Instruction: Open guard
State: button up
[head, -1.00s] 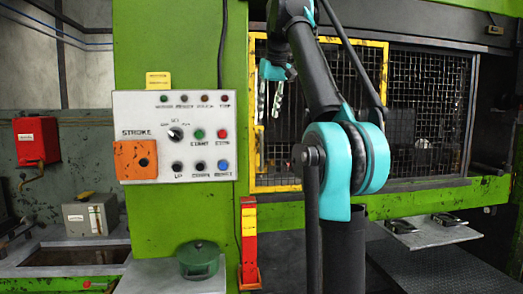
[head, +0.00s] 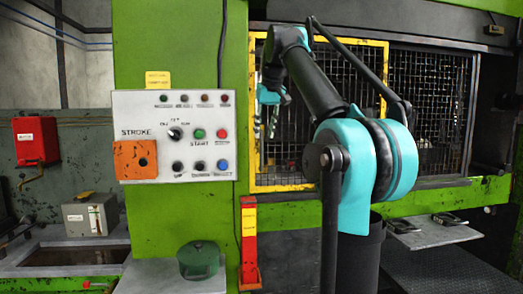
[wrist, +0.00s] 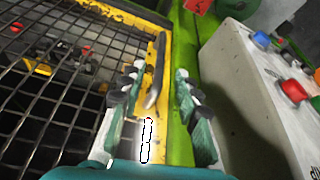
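The guard is a wire-mesh panel in a yellow frame (head: 318,187) on the front of the green press. Its yellow left edge also shows in the wrist view (wrist: 183,153). A grey metal bar handle (wrist: 155,72) stands on that yellow edge. My gripper (wrist: 157,85) is open, with one finger on each side of the handle in the wrist view. I cannot tell whether either finger touches it. In the head view my gripper (head: 265,125) hangs in front of the frame's left edge, and the handle cannot be made out there.
A white control panel (head: 215,105) with coloured buttons is left of the guard, and its box (wrist: 240,90) is close to the right finger in the wrist view. A red and yellow post (head: 249,245) stands below. More mesh (head: 430,110) continues right of the yellow frame.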

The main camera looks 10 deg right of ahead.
aim_at(262, 145)
jog(key=x, duration=0.7)
jog(key=shift+w+f, duration=0.1)
jog(key=shift+f, duration=0.2)
grip_shut()
